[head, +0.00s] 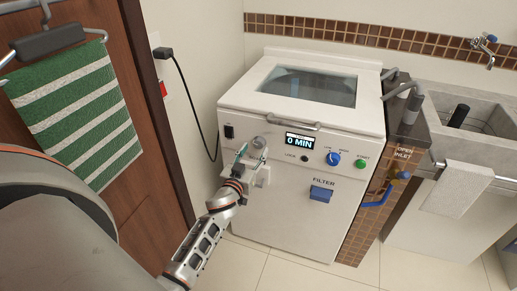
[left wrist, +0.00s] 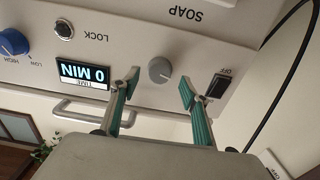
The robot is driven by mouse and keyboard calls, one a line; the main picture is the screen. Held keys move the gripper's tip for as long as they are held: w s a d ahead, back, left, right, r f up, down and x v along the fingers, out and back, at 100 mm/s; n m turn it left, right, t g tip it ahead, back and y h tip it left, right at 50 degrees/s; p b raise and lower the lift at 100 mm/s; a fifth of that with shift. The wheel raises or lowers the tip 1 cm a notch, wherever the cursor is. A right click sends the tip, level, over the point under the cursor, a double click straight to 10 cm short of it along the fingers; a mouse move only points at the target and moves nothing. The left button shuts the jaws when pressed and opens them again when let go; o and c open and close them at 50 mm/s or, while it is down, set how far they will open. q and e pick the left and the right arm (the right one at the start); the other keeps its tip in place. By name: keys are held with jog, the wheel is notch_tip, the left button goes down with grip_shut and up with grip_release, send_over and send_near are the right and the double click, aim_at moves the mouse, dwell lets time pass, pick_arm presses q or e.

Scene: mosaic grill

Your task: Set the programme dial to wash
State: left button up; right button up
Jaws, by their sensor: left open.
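The programme dial appears to be the grey round knob (head: 260,142) on the washer's front panel, left of the display (head: 299,141), which reads 0 MIN. It also shows in the left wrist view (left wrist: 160,70), where the picture is upside down; I cannot read any dial setting. My left gripper (head: 253,154) is open just in front of the panel. In the left wrist view, its two teal-padded fingers (left wrist: 159,87) stand apart, one on each side of the knob, without visibly gripping it. My right gripper is not in view.
The white washer (head: 300,210) has a black OFF switch (head: 229,131), a lid handle (head: 293,123), a blue low/high knob (head: 333,158), a green start button (head: 360,163) and a blue filter handle (head: 321,192). A black cord (head: 193,100) hangs at left. A concrete sink (head: 450,185) stands right.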

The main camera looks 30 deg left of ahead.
aim_at(259, 143)
pick_arm(q)
jog(key=shift+x, duration=1.4)
jog(key=c, duration=1.1)
